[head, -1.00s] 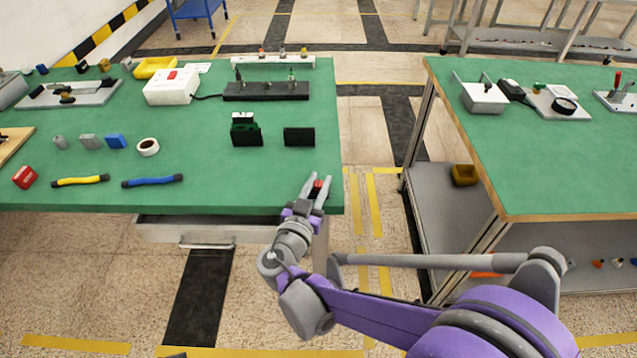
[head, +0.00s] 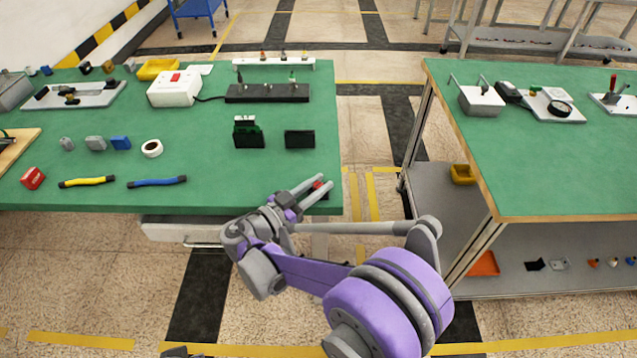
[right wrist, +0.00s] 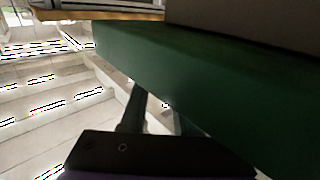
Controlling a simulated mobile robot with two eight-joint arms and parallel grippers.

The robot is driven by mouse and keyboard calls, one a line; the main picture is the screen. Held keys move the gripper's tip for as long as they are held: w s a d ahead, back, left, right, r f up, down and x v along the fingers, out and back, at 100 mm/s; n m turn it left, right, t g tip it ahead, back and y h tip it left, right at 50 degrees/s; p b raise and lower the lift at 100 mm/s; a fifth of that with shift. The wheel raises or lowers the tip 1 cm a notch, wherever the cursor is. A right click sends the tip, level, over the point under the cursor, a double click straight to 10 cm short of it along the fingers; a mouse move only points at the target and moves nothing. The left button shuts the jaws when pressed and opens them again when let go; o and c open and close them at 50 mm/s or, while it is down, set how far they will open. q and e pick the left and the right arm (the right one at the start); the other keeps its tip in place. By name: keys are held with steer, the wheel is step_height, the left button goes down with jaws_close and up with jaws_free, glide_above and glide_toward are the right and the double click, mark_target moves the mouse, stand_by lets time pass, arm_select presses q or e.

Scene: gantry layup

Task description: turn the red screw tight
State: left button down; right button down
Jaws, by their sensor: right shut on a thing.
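My right gripper (head: 322,183) is over the front right corner of the left green table (head: 240,185). Its two grey fingers are closed around a small red and dark thing (head: 317,185). It is too small to tell whether this is the red screw. In the right wrist view the fingers (right wrist: 158,112) are partly hidden behind a large dark green slab, and the held thing is hidden. My left gripper is not in view.
An aisle separates the right table (head: 520,160).

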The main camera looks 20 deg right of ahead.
steer(key=shift+m+g, duration=0.3)
steer(key=shift+g, duration=0.1)
steer(key=c, duration=0.6)
jaws_free()
steer(key=shift+c, duration=0.2)
steer(key=p+v, duration=0.1)
steer(key=v, duration=1)
steer(key=shift+f, duration=0.2)
steer(key=shift+w, duration=0.1)
